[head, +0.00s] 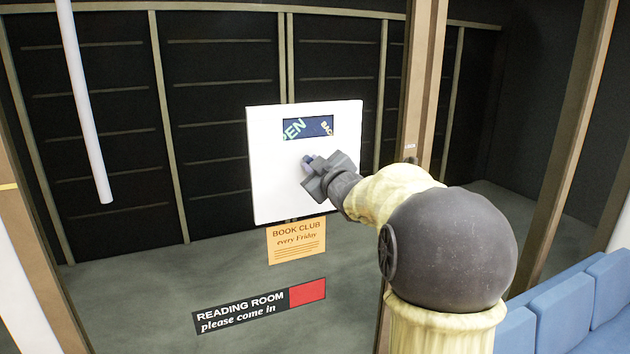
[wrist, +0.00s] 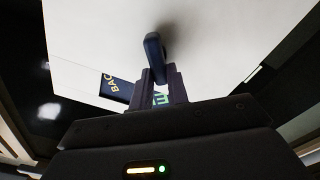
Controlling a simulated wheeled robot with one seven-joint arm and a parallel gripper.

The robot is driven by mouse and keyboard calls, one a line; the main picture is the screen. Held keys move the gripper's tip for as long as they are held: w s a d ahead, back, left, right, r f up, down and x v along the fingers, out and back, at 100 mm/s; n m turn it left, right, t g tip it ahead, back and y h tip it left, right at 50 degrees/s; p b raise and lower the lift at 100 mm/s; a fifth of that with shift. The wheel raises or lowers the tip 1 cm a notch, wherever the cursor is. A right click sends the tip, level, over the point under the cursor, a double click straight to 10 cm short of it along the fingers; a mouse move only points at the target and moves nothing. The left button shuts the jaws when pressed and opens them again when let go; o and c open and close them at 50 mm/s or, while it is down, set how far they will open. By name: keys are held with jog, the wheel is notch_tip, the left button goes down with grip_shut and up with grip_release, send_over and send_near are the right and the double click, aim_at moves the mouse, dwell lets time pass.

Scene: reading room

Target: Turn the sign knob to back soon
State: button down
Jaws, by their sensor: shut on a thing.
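The sign is a white square panel (head: 275,160) with a dark window (head: 310,127) near its top. The window shows tilted lettering: part of "OPEN" in green at its left and "BAC" in yellow at its right. The blue sign knob (head: 308,159) sticks out below the window, at the jaws of my gripper (head: 314,172). In the wrist view the dark blue knob (wrist: 154,48) stands out from the white panel, and my gripper (wrist: 160,78) is shut on it. The jaws hide part of the knob and of the window there.
An orange "BOOK CLUB every Friday" notice (head: 296,241) hangs below the panel. A "READING ROOM please come in" plate (head: 245,307) is lower down. A white pole (head: 86,110) hangs at the left. Blue seats (head: 585,310) stand at the lower right. Wooden posts (head: 420,85) frame the glass.

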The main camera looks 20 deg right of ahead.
jog(key=n+b, duration=0.2)
jog(key=n, duration=0.1)
jog(key=f+n+b, duration=0.1)
jog(key=n+b, duration=0.2)
jog(key=n, duration=0.1)
jog(key=n+b, duration=0.3)
jog(key=shift+a+f+n, duration=0.25)
jog(key=shift+a+n, duration=0.05)
dwell(0.4)
jog(key=c, duration=1.4)
grip_release()
jog(key=shift+o, duration=0.2)
jog(key=shift+r, duration=0.1)
jog(key=s+b, duration=0.2)
jog(key=s, duration=1.5)
jog(key=shift+s, duration=0.15)
